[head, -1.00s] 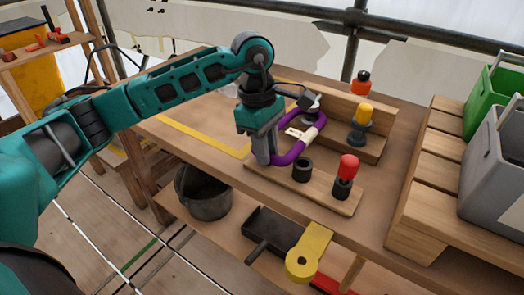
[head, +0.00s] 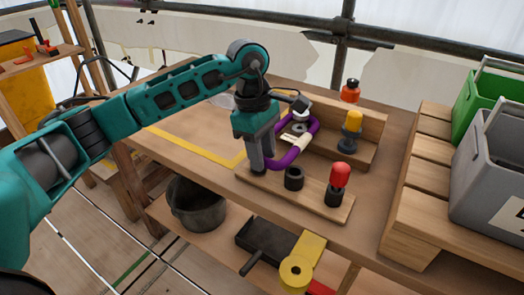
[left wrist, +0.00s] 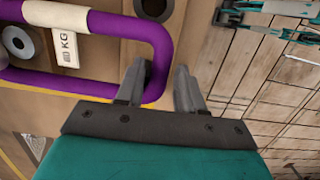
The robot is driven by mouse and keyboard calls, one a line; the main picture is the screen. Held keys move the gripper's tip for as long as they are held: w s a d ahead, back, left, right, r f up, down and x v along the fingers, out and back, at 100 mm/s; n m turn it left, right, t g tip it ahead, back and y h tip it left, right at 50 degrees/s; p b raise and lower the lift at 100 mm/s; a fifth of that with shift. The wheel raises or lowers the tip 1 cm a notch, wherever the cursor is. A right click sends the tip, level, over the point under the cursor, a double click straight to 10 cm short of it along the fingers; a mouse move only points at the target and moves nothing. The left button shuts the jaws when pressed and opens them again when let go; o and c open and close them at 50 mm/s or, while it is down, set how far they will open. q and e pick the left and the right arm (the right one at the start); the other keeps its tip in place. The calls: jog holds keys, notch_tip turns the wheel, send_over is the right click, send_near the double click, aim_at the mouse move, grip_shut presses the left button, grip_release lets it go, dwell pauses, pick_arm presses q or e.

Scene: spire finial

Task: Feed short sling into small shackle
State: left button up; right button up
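The short sling is a purple loop (head: 313,130) with a pale label; it also shows in the left wrist view (left wrist: 105,24), with "KG" on the label. I cannot tell for certain which fitting is the small shackle; part of the metal inside the loop is hidden. My right gripper is not in view.
The board (head: 262,186) carries a black socket (head: 294,179) and a red-topped fitting (head: 340,177). A yellow-topped fitting (head: 352,128) and an orange-topped one (head: 351,91) stand behind. Grey (head: 490,165) and green (head: 477,104) crates are right. The bench's left part is clear.

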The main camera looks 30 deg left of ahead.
pick_arm(q)
jog(key=shift+o, duration=1.1)
jog(key=shift+r, duration=0.1)
notch_tip(320, 180, up, 13)
jog(key=a+p, duration=0.2)
jog(key=shift+f, duration=0.2)
